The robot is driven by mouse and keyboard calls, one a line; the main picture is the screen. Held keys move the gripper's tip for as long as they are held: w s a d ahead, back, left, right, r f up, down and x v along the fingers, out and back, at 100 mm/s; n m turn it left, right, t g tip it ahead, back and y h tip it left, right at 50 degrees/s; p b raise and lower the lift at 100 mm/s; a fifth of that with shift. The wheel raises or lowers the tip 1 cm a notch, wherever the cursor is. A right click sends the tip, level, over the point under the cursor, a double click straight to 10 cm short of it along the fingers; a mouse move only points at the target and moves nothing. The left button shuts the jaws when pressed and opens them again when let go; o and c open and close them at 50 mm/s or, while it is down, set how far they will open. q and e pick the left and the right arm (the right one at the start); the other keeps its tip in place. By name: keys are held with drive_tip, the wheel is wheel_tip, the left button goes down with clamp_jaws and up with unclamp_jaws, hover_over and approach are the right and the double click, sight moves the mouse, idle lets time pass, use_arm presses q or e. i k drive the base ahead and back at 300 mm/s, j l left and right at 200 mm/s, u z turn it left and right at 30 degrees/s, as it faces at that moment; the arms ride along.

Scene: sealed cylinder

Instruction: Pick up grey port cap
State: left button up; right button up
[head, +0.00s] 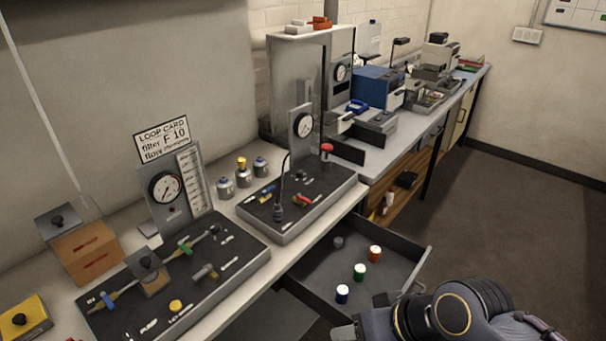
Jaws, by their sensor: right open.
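An open dark drawer (398,274) under the bench holds several small cylindrical caps. A small grey cap (338,242), which looks like the grey port cap, lies toward the back of the drawer. My right arm comes in at the bottom right. My right gripper (346,331) shows only in part at the bottom edge, just below the blue cap, open and apart from the grey cap. My left gripper is out of view.
A black-topped panel (240,262) with valves and a gauge stands at the front left. A second panel (325,192) with a gauge and a red knob stands above the drawer. The floor (500,215) at right is clear.

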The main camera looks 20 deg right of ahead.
sight(338, 241)
drive_tip(key=z, duration=0.3)
drive_tip(key=i+l+u, duration=0.25)
drive_tip(key=i+l, duration=0.45)
drive_tip(key=k, duration=0.5)
